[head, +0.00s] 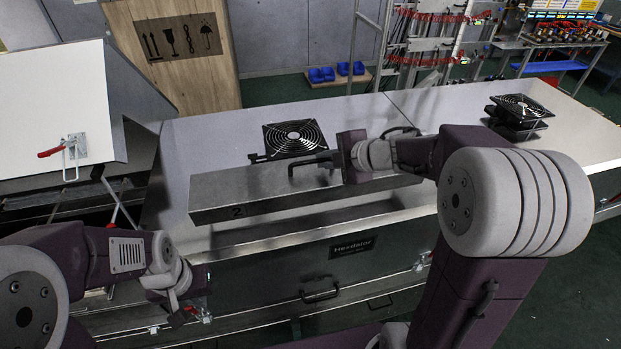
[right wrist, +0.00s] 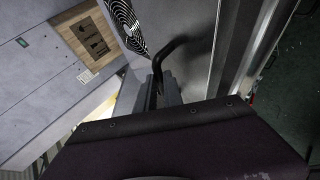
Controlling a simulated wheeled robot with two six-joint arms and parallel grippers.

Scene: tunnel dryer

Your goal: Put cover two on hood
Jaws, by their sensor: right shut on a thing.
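Cover two (head: 260,192) is a long grey metal cover marked "2" at its left end, with a black bar handle (head: 308,162) on top. My right gripper (head: 333,160) is shut on this handle. The handle also shows in the right wrist view (right wrist: 167,52), between my fingers. The cover lies lengthwise over the front part of the grey hood (head: 215,140); I cannot tell whether it touches the hood. My left gripper (head: 190,308) is low at the hood's front left, apart from the cover; its jaws are too small to read.
A black fan (head: 293,138) stands on the hood just behind the cover, another fan (head: 522,106) at the far right. An open panel with a red-handled latch (head: 65,147) is at the left. A front handle (head: 320,292) sticks out below. A wooden crate (head: 178,55) stands behind.

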